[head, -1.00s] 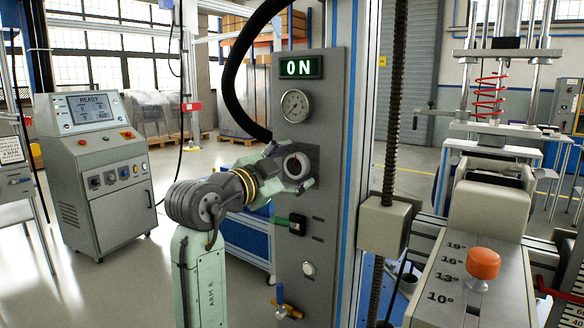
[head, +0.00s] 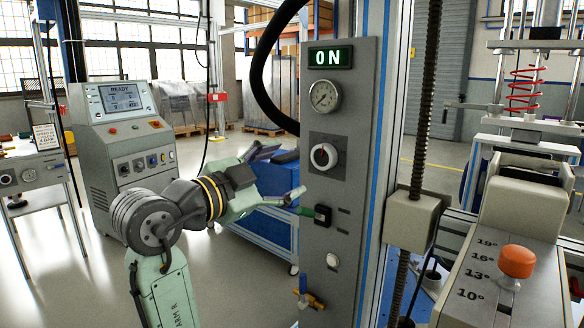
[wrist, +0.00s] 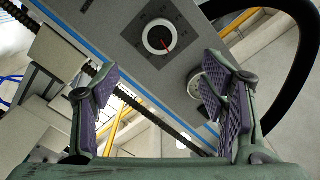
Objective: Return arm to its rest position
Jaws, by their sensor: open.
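My gripper (head: 282,172) is open and empty, at the left of the grey control panel (head: 342,215), apart from the round dial knob in the head view. The white knob with a red pointer mark (head: 323,156) is mounted on that panel and is fully uncovered. In the wrist view my gripper (wrist: 165,100) shows two spread purple-padded fingers, with the knob (wrist: 159,37) beyond them and nothing between the pads. My arm (head: 170,215) reaches up from the lower left, bent at the elbow.
The panel carries a lit ON sign (head: 329,57), a gauge (head: 324,96), a green-handled switch (head: 318,214) and a blue-orange valve (head: 306,293). A black hose (head: 264,75) hangs close behind it. A console reading READY (head: 122,140) stands left.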

